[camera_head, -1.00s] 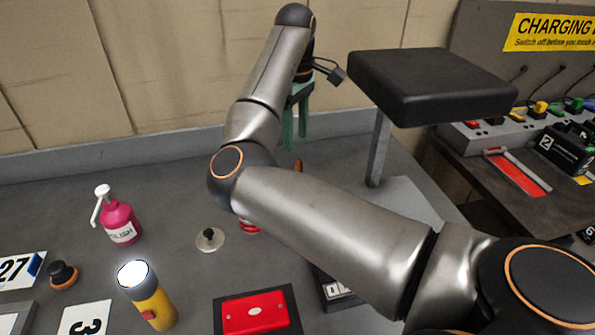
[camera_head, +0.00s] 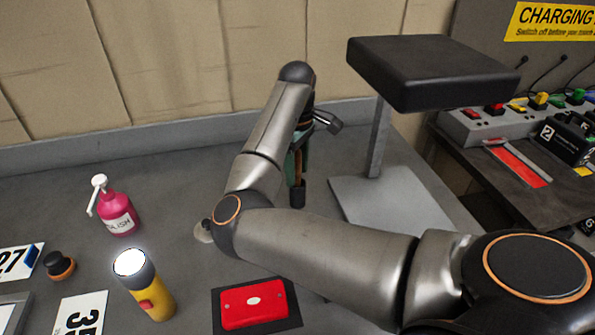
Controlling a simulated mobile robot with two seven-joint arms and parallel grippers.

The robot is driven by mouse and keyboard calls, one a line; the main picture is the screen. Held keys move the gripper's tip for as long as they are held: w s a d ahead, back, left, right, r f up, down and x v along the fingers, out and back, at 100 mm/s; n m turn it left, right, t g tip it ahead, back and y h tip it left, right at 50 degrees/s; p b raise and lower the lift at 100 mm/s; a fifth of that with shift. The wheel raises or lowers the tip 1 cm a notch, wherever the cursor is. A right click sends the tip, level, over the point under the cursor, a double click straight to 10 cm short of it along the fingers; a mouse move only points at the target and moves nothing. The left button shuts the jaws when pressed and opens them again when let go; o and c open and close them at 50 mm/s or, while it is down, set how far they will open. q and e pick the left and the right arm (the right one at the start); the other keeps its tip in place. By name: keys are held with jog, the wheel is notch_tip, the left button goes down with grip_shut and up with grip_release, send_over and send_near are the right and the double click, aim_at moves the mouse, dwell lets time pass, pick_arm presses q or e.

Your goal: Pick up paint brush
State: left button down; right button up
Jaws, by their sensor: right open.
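My right gripper (camera_head: 298,178) points down at the back of the grey bench, left of the black padded stand. Its green fingers are partly hidden by my own arm, and they are open. A thin orange-brown piece (camera_head: 298,155), which looks like the paint brush handle, shows at the fingers. A dark end shows just below it; I cannot tell whether that is a fingertip or part of the brush. The rest of the brush is hidden. My left gripper is not in view.
The padded stand (camera_head: 432,72) overhangs the right side. The bench's back left is clear.

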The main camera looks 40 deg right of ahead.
jog(key=shift+f, duration=0.3)
grip_shut()
dwell(0.5)
